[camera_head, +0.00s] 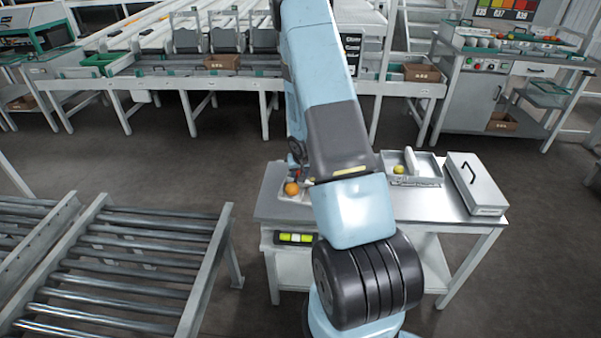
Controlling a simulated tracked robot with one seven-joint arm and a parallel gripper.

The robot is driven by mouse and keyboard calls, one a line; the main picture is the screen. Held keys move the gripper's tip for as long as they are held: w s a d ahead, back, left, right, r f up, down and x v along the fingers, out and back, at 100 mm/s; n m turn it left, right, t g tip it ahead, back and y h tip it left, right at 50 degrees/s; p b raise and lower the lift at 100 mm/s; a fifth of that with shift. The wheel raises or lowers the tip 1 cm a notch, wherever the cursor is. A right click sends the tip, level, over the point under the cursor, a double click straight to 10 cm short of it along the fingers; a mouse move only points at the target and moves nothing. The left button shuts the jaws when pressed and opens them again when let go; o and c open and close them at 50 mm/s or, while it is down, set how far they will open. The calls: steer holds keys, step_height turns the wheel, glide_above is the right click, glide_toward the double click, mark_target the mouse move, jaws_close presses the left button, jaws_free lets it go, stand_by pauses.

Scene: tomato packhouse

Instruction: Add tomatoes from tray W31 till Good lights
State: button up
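An orange tomato (291,189) shows at the left end of the steel table, in or on a pale tray or pan (283,196) mostly hidden by my arm. A small panel (295,238) on the table's front edge shows yellow-green lit patches; its lettering is too small to read. A grey metal tray (428,180) stands right of my arm with a yellow-green round fruit (399,169) and a white upright piece in it; no W31 label is legible. My gripper (297,174) is partly visible just above the orange tomato; its fingers are largely hidden by my arm.
A roller conveyor (120,262) stands at lower left. Sorting lines (190,80) and a control cabinet (470,95) stand behind, across open floor.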

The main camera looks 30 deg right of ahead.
steer(key=o, duration=0.8)
steer(key=shift+c, duration=1.3)
steer(key=shift+r, duration=3.45)
